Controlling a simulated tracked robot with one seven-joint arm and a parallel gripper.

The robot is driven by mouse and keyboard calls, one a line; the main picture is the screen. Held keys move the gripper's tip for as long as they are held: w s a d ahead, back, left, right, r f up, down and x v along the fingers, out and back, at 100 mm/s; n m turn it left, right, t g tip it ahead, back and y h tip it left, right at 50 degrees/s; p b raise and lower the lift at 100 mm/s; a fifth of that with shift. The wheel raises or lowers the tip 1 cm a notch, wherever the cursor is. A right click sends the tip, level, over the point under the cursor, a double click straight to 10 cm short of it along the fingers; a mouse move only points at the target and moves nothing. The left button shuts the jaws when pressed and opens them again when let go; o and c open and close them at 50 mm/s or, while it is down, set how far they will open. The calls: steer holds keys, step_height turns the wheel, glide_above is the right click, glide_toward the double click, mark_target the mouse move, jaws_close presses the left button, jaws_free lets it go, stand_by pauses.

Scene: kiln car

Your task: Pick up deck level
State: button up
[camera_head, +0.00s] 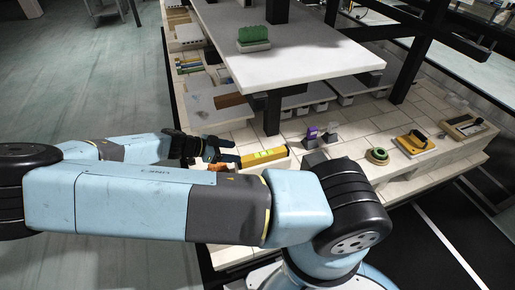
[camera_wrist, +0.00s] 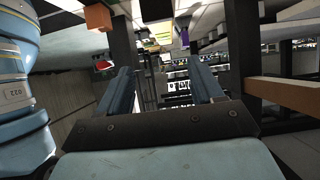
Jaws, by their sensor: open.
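The deck level is most likely the yellow bar (camera_head: 264,157) lying on the pale tiled lower deck in the head view. My gripper (camera_head: 236,158) is just left of its near end, low over the deck. Whether they touch cannot be told from this angle. In the wrist view my gripper (camera_wrist: 161,68) shows two blue fingers spread apart with nothing between them.
A white raised shelf (camera_head: 290,62) on dark posts overhangs the deck, with a green-topped block (camera_head: 253,39) on it. A purple item (camera_head: 311,133), green ring (camera_head: 377,155) and yellow-based tool (camera_head: 415,143) lie to the right. An orange-brown item (camera_head: 220,166) is beside my gripper.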

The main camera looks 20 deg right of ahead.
mark_target(262, 154)
steer(key=x, duration=1.3)
steer(key=shift+w+d+f, duration=0.2)
steer(key=shift+w, duration=0.2)
steer(key=c, duration=1.2)
jaws_close()
steer(key=shift+r, duration=0.15)
